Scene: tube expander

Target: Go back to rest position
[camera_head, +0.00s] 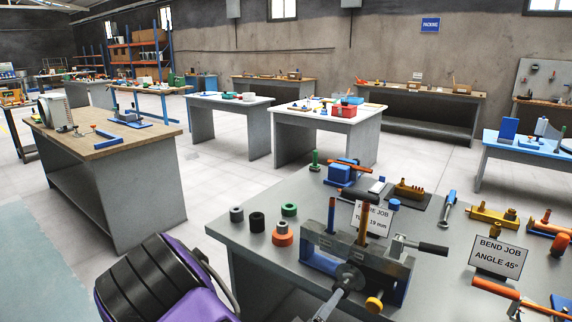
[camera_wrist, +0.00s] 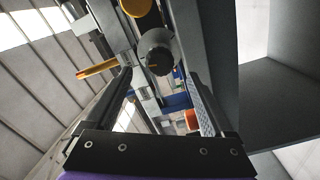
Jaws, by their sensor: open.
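In the head view only a purple and black part of my arm shows at the lower left, beside the grey workbench (camera_head: 263,240); the fingers cannot be made out there.
Grey, black, green and orange rings (camera_head: 282,235) lie left of the vise. Job signs (camera_head: 495,258), a blue tool (camera_head: 345,172) and several fittings crowd the bench. A wooden-topped bench (camera_head: 100,140) stands at left. Clear floor (camera_head: 215,175) lies between benches.

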